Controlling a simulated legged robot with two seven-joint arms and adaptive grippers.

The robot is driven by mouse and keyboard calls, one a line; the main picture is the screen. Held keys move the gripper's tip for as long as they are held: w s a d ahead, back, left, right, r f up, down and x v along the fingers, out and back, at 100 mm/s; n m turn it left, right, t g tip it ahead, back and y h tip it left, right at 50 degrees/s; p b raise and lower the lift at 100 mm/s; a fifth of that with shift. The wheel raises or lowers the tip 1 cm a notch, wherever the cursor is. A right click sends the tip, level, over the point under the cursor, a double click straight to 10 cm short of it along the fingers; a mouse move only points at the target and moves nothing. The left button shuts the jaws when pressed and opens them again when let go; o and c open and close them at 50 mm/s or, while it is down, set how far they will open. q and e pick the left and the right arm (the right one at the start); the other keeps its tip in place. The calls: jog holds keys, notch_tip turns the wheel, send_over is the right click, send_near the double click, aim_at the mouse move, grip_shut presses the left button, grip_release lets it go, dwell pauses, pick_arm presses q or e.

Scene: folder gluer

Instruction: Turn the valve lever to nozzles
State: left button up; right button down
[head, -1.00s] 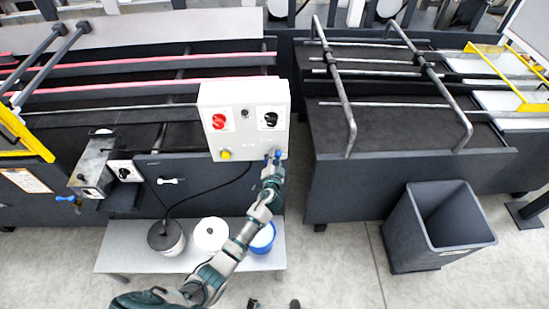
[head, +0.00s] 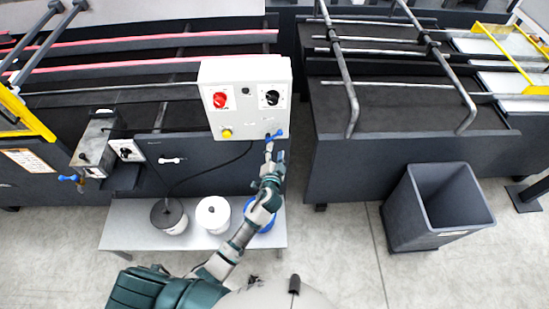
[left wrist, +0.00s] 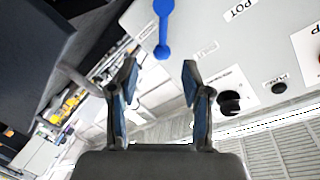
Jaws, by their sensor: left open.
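The valve lever (head: 275,135) is a small blue handle at the lower right of the white control box (head: 216,140). In the head view it lies nearly level, slightly raised at its right end. The left wrist view shows the lever (left wrist: 163,28) just beyond the fingertips, with a "POT" label (left wrist: 240,10) to its right. My left gripper (head: 268,150) is just below the lever. Its fingers (left wrist: 160,76) are apart with nothing between them, and they appear clear of the lever. My right gripper is not in view.
The box also carries a red knob (head: 220,100), a black knob (head: 271,98) and a yellow button (head: 226,133). Below, a low table (head: 120,232) holds tubs, partly behind my left arm. A grey bin (head: 408,215) stands on the right. Open floor lies before it.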

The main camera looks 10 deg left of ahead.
pick_arm(q)
jog(key=shift+s+d+r, duration=0.15)
jog(key=shift+s, duration=0.75)
jog(key=shift+s+d+r, duration=0.1)
jog(key=shift+s+d, duration=0.05)
jog(key=shift+s, duration=0.75)
jog(key=s+a+f+g+h, duration=0.1)
jog(key=s+f+g, duration=0.3)
jog(key=f, duration=0.7)
jog(key=s+a+f+g, duration=0.1)
jog(key=s+f, duration=0.4)
jog(key=f, duration=0.6)
jog(key=s+a+f+g+h, duration=0.1)
jog(key=s+f+g, duration=0.3)
jog(key=f, duration=0.7)
jog(key=s+a+f+n+g, duration=0.1)
jog(key=s+f, duration=0.5)
jog(key=s, duration=0.7)
jog(key=s+a+f+n+g, duration=0.2)
jog(key=s+f, duration=0.5)
jog(key=s, duration=0.5)
jog(key=s+a+f+n+g, duration=0.2)
jog(key=s+f, duration=0.5)
jog(key=s, duration=0.6)
jog(key=a+g, duration=0.1)
jog(key=a, duration=0.1)
jog(key=shift+s+a+f, duration=0.15)
jog(key=shift+s+a, duration=0.15)
jog(key=shift+s, duration=0.05)
jog(key=shift+w, duration=0.1)
